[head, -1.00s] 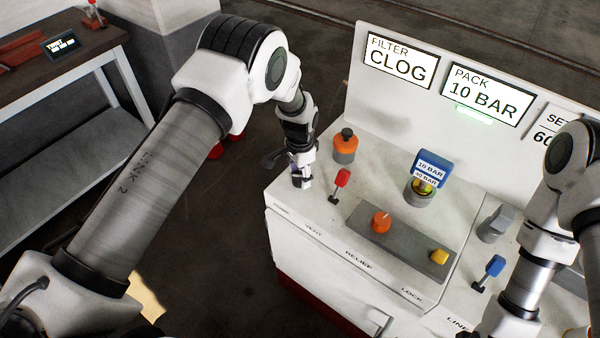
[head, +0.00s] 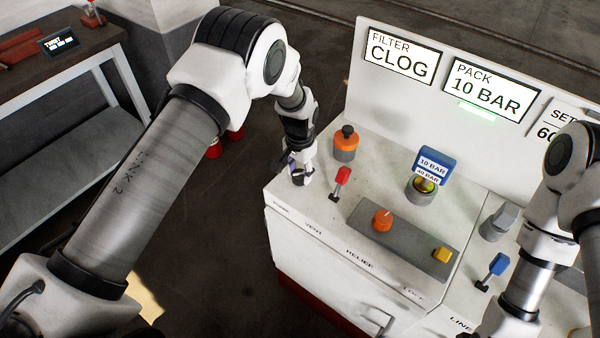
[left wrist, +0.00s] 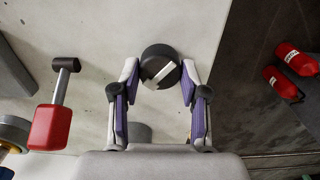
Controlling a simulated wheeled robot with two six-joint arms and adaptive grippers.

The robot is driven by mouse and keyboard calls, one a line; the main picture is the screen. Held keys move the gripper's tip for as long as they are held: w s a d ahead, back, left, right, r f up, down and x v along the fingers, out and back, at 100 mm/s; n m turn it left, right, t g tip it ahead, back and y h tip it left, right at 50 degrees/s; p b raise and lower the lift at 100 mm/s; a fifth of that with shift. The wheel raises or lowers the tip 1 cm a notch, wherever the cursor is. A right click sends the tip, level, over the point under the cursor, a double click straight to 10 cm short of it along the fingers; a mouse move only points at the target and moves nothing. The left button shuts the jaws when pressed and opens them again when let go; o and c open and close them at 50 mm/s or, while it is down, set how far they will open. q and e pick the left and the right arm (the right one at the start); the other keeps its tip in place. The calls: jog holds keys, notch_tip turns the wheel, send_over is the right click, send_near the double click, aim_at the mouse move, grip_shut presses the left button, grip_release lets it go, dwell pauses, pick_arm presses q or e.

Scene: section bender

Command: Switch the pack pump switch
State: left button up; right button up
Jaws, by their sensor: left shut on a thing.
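The pump switch (left wrist: 160,67) is a round dark knob with a pale bar, seen in the left wrist view. Its bar slants up to the right. My left gripper (left wrist: 159,76) has its purple-padded fingers on both sides of the knob and is shut on it. In the head view my left gripper (head: 300,176) is down at the console's left corner, behind the PUMP label, and hides the knob. The PACK display (head: 488,93) reads 10 BAR, with a green light under it. My right arm shows at the right, but its gripper is out of view.
A red-handled lever (head: 342,178) stands close right of my left gripper, with an orange knob (head: 346,142) behind it. A gauge with a blue sign (head: 433,160) is farther right. The FILTER display (head: 401,57) reads CLOG. Floor lies left of the console.

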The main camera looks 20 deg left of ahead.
aim_at(300, 174)
pick_arm(q)
jog(key=n+b, duration=0.1)
jog(key=n, duration=0.2)
jog(key=shift+f+n, duration=0.15)
jog(key=shift+n, duration=0.25)
jog(key=shift+s+n+b, duration=0.1)
jog(key=shift+n+b, duration=0.35)
jog(key=shift+n, duration=1.55)
jog(key=o, duration=1.1)
jog(key=shift+o, duration=0.2)
notch_tip(300, 174, up, 12)
